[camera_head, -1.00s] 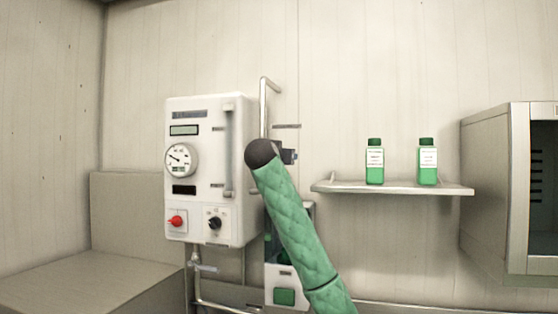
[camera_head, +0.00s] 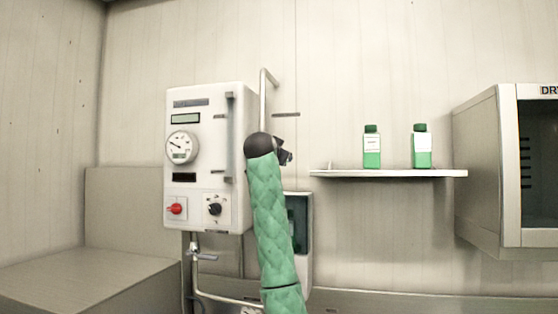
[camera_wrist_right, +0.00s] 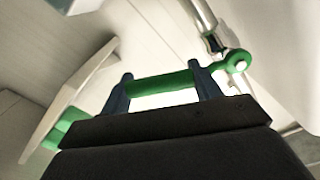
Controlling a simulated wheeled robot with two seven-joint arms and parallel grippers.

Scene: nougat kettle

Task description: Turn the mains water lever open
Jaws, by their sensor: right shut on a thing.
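The green lever (camera_wrist_right: 165,82) shows in the right wrist view. It runs across between the fingers of my right gripper (camera_wrist_right: 161,69), and its round eye end joins a metal pipe fitting at the right. My right gripper is shut on the lever. In the head view my right gripper (camera_head: 284,151) is a small dark shape beside the vertical pipe (camera_head: 263,95), partly behind my green-sleeved arm. The lever cannot be made out there. My left gripper is not in view.
A white wall unit (camera_head: 205,105) with gauge and knobs hangs left of my arm. A pipe tap (camera_head: 203,257) is below it. A shelf (camera_head: 390,173) with two green bottles (camera_head: 372,148) and a grey cabinet (camera_head: 485,170) stand right. A dispenser (camera_head: 304,240) is behind my arm.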

